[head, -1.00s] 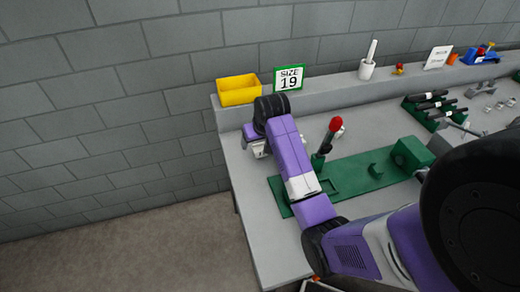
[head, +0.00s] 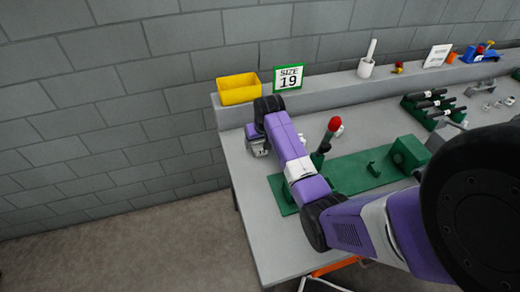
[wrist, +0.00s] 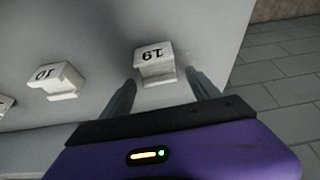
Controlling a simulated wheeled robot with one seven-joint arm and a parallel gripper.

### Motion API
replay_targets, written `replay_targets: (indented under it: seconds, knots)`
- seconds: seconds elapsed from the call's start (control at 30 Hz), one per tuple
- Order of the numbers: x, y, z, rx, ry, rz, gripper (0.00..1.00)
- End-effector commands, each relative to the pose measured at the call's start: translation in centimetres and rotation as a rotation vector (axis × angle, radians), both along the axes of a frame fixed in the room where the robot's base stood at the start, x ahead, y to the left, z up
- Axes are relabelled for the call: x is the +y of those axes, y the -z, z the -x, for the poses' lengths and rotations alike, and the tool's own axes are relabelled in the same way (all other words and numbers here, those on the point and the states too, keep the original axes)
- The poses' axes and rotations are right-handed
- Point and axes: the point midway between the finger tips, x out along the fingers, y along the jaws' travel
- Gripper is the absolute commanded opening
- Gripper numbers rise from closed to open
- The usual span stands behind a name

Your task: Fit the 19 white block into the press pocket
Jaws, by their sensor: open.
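The white block marked 19 (wrist: 155,65) lies on the grey bench top in the wrist view, its number upside down in the picture. My gripper (wrist: 160,85) is open, with one dark finger on each side of the block's near end. I cannot tell how far above the bench the fingertips are. In the head view my gripper (head: 259,149) is at the bench's left end, and the block is not clearly visible there. The green press (head: 365,172) with a red-knobbed lever (head: 334,125) stands on the bench; my arm covers its left part, and I cannot make out its pocket.
Another white block marked 10 (wrist: 57,80) lies to the left in the wrist view, with part of one more at the edge. A yellow bin (head: 238,90) and a SIZE 19 sign (head: 289,79) stand on the back ledge. A green rack of dark tools (head: 433,108) is farther right.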

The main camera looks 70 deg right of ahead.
Motion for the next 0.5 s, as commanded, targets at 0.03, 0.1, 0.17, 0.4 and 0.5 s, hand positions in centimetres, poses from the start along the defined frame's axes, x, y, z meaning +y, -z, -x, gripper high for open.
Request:
replay_targets:
  seconds: [0.03, 0.1, 0.17, 0.4, 0.5]
  knots:
    - [-0.02, 0.02, -0.01, 0.000, 0.000, 0.000, 0.71]
    - [-0.01, 0.01, -0.02, 0.000, 0.000, 0.000, 0.71]
    - [0.00, 0.01, -0.02, 0.000, 0.000, 0.000, 0.71]
    - [0.01, 0.00, -0.01, 0.000, 0.000, 0.000, 0.26]
    - [0.01, -0.01, 0.00, 0.000, 0.000, 0.000, 0.06]
